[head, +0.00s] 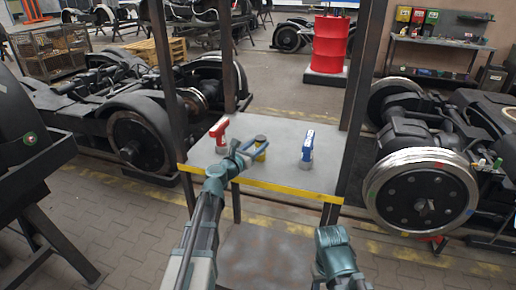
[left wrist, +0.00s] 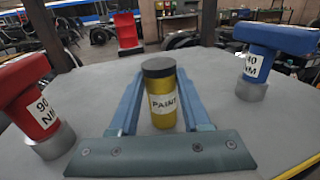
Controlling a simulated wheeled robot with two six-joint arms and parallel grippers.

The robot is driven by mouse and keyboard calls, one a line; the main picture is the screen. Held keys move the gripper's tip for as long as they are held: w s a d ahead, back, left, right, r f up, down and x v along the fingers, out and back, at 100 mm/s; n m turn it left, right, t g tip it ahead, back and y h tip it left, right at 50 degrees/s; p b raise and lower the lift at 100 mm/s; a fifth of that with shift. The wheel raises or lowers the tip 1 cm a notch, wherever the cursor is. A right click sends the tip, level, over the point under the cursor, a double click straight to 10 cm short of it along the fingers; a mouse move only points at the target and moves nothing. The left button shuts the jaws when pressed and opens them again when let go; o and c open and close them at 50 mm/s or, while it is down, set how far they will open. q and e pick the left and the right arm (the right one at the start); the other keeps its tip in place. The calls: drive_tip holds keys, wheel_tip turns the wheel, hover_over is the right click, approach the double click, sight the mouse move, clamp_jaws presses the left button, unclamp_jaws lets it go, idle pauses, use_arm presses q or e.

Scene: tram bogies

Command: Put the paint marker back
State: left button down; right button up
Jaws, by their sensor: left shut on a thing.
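The paint marker (left wrist: 162,95) is a yellow cylinder with a black cap and a white "PAINT" label. It is upright between the blue fingers of my left gripper (left wrist: 160,100), which is shut on it. In the head view the marker (head: 261,149) and my left gripper (head: 254,150) are over the middle of the grey tabletop (head: 290,178). I cannot tell whether the marker's base touches the top. My right arm shows only in part at the lower right of the head view; its fingers do not show.
A red tool (head: 219,134) marked "90 NM" stands left of the marker, and a blue tool (head: 308,145) stands right of it. Dark posts rise at the table's corners. The tabletop's front edge is yellow. Wheeled bogies flank the table.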

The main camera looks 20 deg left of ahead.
use_arm(q)
drive_tip(key=shift+f, duration=0.15)
drive_tip(key=shift+c, duration=1.8)
unclamp_jaws()
drive_tip(key=shift+r, duration=0.3)
drive_tip(key=v, duration=1.2)
drive_tip(key=shift+f, duration=0.15)
